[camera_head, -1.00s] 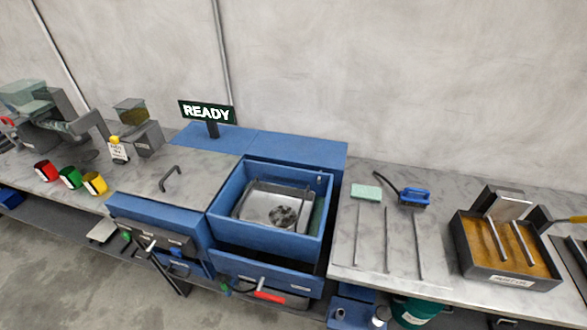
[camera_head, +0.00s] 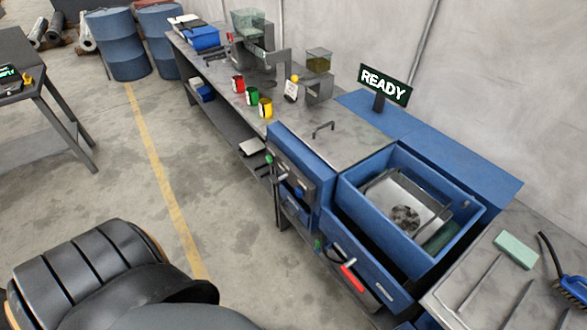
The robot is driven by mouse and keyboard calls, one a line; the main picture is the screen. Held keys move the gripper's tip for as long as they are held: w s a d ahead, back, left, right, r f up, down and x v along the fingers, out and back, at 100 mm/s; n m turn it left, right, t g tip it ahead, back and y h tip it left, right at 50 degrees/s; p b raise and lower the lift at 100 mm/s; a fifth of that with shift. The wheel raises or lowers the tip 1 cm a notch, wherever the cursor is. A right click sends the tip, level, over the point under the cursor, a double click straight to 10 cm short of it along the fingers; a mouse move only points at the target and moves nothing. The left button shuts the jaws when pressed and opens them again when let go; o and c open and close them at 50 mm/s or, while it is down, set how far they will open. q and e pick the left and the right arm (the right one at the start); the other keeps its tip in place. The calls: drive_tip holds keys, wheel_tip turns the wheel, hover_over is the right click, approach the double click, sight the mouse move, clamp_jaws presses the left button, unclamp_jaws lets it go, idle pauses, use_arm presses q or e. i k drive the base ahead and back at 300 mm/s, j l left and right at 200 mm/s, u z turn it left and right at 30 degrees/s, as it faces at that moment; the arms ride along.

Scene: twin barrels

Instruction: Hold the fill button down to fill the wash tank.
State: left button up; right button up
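The wash tank (camera_head: 345,188) is a blue open box set in the bench at the right, with a metal basket (camera_head: 378,195) inside it. A dark sign (camera_head: 385,84) behind it reads READY. The tank's blue front panel (camera_head: 298,178) carries small controls, with a green one (camera_head: 269,159) at its left edge. I cannot tell which control is the fill button. A red-handled lever (camera_head: 352,278) sits low on the front. A black rounded part of my own arm fills the lower left. Neither gripper shows.
Red, green and yellow cups (camera_head: 252,97) stand along the bench's front edge. Blue barrels (camera_head: 124,45) stand at the back left. A green sponge (camera_head: 516,250) and a blue brush (camera_head: 573,288) lie at the right. The floor left of the bench is open, with a yellow line (camera_head: 150,150).

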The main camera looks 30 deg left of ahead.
sight(298, 192)
drive_tip(key=u, duration=1.05)
